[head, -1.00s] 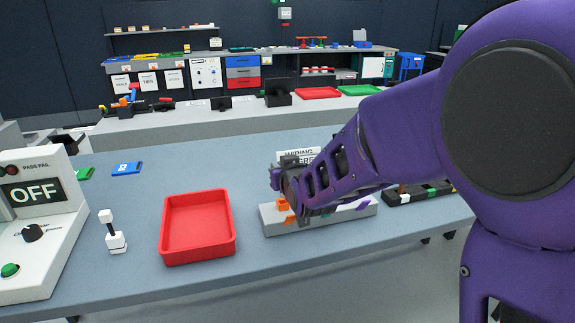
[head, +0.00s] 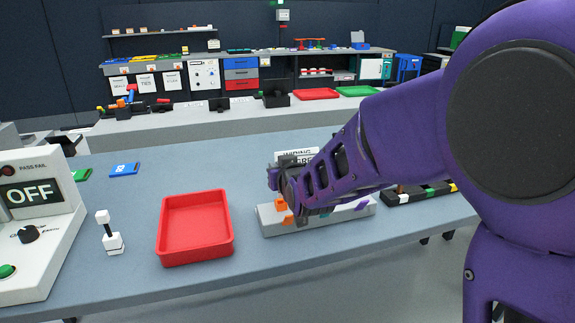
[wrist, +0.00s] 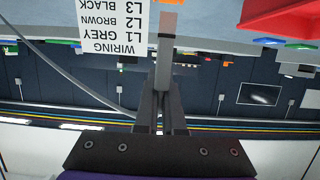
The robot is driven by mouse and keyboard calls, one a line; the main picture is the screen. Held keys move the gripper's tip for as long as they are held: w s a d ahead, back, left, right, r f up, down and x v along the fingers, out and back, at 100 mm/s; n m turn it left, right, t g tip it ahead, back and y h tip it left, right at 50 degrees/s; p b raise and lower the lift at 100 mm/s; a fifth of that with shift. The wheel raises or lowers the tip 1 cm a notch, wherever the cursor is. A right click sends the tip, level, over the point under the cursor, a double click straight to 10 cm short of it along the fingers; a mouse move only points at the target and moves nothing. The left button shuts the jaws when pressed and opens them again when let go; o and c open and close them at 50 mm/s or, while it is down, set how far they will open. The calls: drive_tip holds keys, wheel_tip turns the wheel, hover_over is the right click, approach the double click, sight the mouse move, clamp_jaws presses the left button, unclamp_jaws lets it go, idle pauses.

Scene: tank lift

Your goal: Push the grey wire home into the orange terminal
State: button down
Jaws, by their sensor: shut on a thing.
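My gripper (wrist: 161,100), also in the head view (head: 278,185), is shut on the grey wire (wrist: 163,65). In the wrist view the wire's straight end points away from the fingers, with a brownish tip (wrist: 168,22). Its thin tail curves off to the left. The orange terminal (head: 281,203) is at the left end of a pale grey block, just below my gripper in the head view. A bit of orange (wrist: 170,3) shows at the wrist view's top edge, in line with the tip. I cannot tell whether the tip is inside the terminal.
A wiring label card (wrist: 112,25) stands behind the block (head: 268,225). A red tray (head: 163,245) lies left of it, and a black strip (head: 400,197) right. A white stand (head: 112,243) and the OFF tester box (head: 50,240) are farther left.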

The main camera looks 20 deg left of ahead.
drive_tip(key=shift+f, duration=1.35)
idle(0.3)
drive_tip(key=c, duration=0.9)
unclamp_jaws()
drive_tip(key=shift+c, duration=0.2)
drive_tip(key=shift+d, duration=0.1)
